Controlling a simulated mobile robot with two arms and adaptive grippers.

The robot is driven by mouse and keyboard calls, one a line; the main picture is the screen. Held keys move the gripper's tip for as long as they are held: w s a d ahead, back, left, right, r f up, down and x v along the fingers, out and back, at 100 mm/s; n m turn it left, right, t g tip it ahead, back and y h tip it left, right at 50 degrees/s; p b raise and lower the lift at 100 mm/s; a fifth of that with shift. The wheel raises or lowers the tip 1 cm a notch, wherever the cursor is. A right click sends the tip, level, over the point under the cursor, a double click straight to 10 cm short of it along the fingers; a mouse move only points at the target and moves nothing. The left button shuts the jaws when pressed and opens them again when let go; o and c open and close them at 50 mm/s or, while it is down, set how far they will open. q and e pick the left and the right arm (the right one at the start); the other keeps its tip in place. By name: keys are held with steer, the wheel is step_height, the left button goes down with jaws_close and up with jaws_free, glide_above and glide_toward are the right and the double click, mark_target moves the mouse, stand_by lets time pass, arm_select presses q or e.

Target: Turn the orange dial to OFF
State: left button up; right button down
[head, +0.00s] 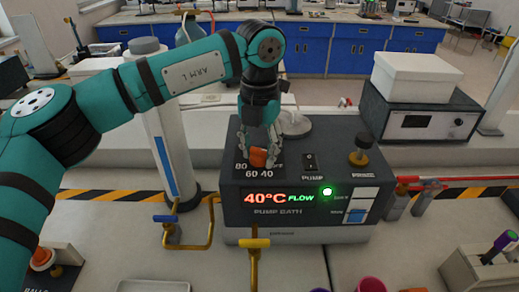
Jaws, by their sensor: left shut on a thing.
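The orange dial (259,157) sits on the sloped top panel of a dark pump bath unit (232,204). Printed marks such as "80" and "60 40" show around the dial, and the mark at its upper right is partly hidden by my gripper. My left gripper (259,150) reaches down from above and is shut on the orange dial. The front display reads "40°C FLOW" beside a lit green lamp (327,191). My right gripper is not in view.
A white box (412,77) sits on another instrument at right.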

mark_target(259, 148)
arm_select(q)
steer(key=o, duration=1.1)
steer(key=shift+o, duration=0.2)
steer(key=shift+r, duration=0.1)
step_height(259, 148, up, 12)
